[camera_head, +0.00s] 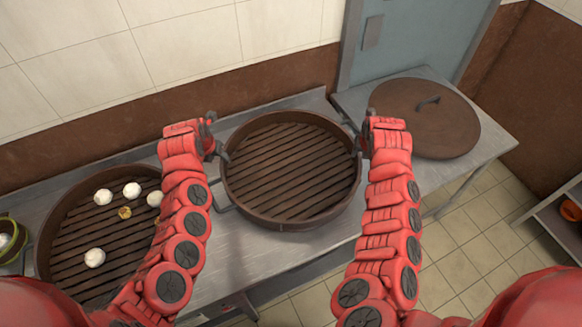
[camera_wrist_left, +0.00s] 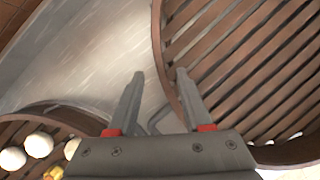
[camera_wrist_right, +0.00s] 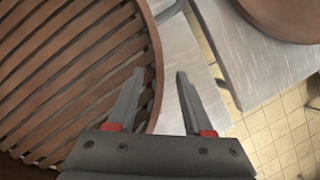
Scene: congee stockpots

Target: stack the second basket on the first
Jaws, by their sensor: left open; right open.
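An empty round brown slatted basket (camera_head: 290,172) sits on the metal counter in the middle of the head view. A second slatted basket (camera_head: 75,245) at the left holds several white buns (camera_head: 132,190) and small yellow pieces; my left arm hides part of it. My left gripper (camera_wrist_left: 160,74) is open at the left side of the empty basket, with its fingers either side of the rim in the left wrist view. My right gripper (camera_wrist_right: 162,72) is open at the basket's right side, its fingers also either side of the rim. I cannot tell whether either touches it.
A round brown lid (camera_head: 425,118) with a handle lies on a metal side table (camera_head: 485,140) at the right. A green-rimmed bowl (camera_head: 10,240) stands at the far left. A tiled wall rises behind the counter. A shelf (camera_head: 560,222) is at the far right.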

